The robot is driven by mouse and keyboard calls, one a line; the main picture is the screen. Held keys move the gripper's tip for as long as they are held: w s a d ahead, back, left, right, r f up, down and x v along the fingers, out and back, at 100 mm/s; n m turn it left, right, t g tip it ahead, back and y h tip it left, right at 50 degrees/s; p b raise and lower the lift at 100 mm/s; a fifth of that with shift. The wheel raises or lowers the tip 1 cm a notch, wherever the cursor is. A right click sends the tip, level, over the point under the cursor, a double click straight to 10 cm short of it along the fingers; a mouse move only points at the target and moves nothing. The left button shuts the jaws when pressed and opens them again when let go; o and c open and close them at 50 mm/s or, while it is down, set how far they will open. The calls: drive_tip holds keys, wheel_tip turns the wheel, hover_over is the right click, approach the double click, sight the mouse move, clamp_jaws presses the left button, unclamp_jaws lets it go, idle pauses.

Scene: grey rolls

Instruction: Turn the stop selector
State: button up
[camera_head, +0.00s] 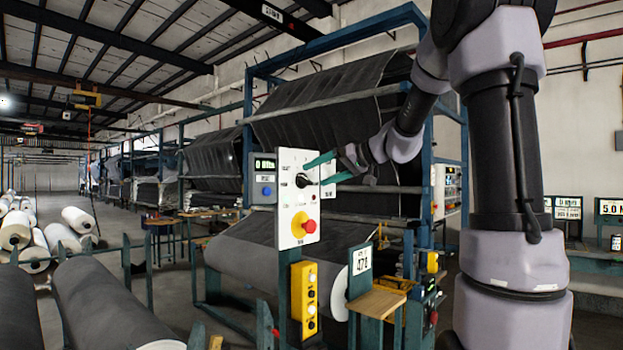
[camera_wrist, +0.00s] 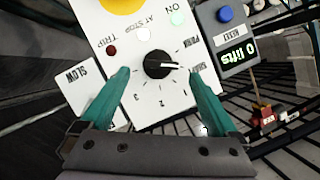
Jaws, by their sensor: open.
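The selector is a round black knob (camera_head: 302,180) with a white pointer line, on a white panel (camera_head: 291,215) mounted on a post. In the wrist view my gripper (camera_wrist: 160,77) has one finger on each side of the knob, with white panel showing between knob and fingers. It holds nothing. Whether the fingertips touch the panel I cannot tell.
A red button on a yellow base (camera_head: 303,224) sits low on the panel. A grey box with a blue button and green display (camera_head: 264,180) adjoins at left. A yellow button box (camera_head: 304,290) hangs below. Dark rolls and a blue frame stand behind.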

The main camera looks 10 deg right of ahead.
sight(304, 180)
drive_tip(key=shift+x, duration=1.65)
drive_tip(key=c, duration=1.4)
drive_tip(key=shift+f, duration=0.1)
